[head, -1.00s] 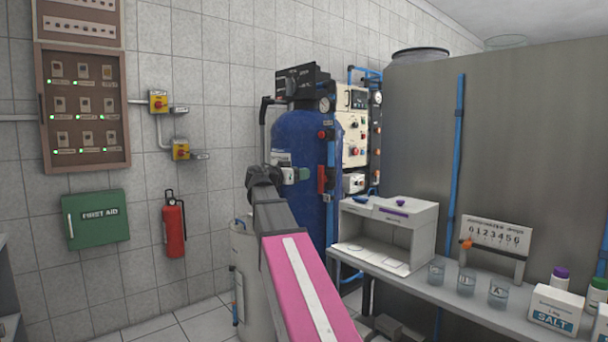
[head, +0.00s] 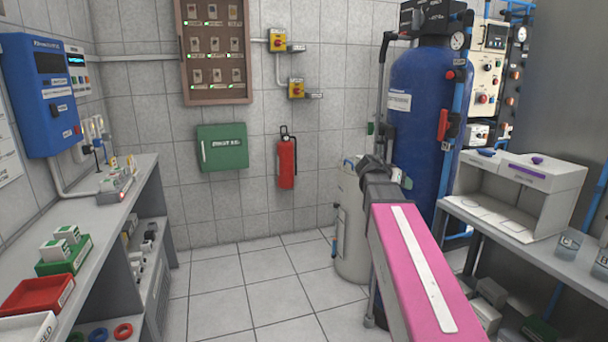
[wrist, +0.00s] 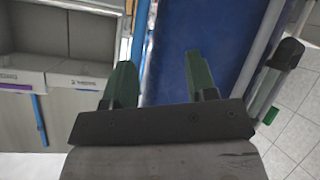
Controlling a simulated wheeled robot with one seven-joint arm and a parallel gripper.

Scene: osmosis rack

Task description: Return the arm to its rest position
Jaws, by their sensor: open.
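My arm reaches forward from the lower right in the head view, its pink link with a white stripe in front of the rack area. My gripper shows in the wrist view (wrist: 160,85), with two green fingers apart and nothing between them. It faces the blue tank (wrist: 218,45), with a gap I cannot judge. In the head view my gripper is mostly hidden behind the end of my arm, in front of the blue tank (head: 430,110).
A white tank (head: 353,225) stands beside the blue tank. A bench with a white booth (head: 560,182) is at right. A left bench (head: 115,225) holds a red tray (head: 38,294) and a green box (head: 65,258). The tiled floor (head: 250,280) between is clear.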

